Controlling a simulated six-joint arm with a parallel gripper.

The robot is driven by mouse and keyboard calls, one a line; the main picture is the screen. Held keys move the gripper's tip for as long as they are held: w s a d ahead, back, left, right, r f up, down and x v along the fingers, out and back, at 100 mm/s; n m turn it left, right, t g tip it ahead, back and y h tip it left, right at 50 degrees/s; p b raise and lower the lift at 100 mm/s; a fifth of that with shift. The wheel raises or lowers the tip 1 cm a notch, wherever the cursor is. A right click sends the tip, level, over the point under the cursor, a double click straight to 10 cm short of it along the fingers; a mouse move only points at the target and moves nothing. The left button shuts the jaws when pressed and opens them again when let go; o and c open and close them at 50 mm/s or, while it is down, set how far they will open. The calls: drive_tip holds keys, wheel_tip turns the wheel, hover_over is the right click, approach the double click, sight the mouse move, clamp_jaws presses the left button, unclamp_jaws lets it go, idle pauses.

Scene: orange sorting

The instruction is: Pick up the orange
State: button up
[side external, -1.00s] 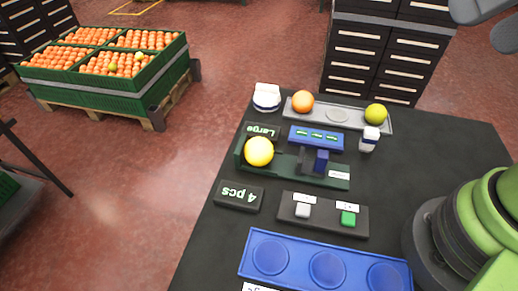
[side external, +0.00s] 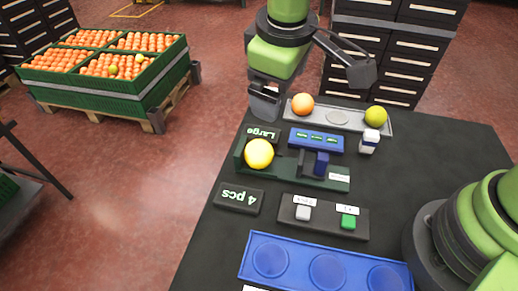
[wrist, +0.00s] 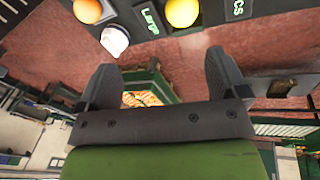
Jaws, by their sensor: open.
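The orange (side external: 302,104) sits at the left end of a grey tray (side external: 356,125) on the black table. It also shows at the top edge of the wrist view (wrist: 87,10), partly cut off. A yellow-green fruit (side external: 376,116) sits at the tray's right end. A yellow fruit (side external: 259,154) rests on the dark green scale-like device (side external: 309,176) and shows in the wrist view (wrist: 182,12).
Another white device (side external: 370,139) stands below the tray's right end. A display reading "4 pcs" (side external: 239,197), a button box (side external: 324,216) and a blue tray (side external: 298,266) occupy the front.

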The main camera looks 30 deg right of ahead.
drive_tip(key=n+h, duration=0.1)
drive_tip(key=n, duration=0.1)
approach(257, 147)
drive_tip(key=f, duration=0.1)
drive_tip(key=x, duration=0.4)
drive_tip(key=shift+d+f, duration=0.3)
drive_tip(key=shift+d, duration=0.05)
drive_tip(key=x, duration=0.6)
drive_tip(key=shift+a, duration=0.15)
drive_tip(key=shift+r, duration=0.1)
drive_tip(key=c, duration=1.1)
drive_tip(key=shift+w, duration=0.1)
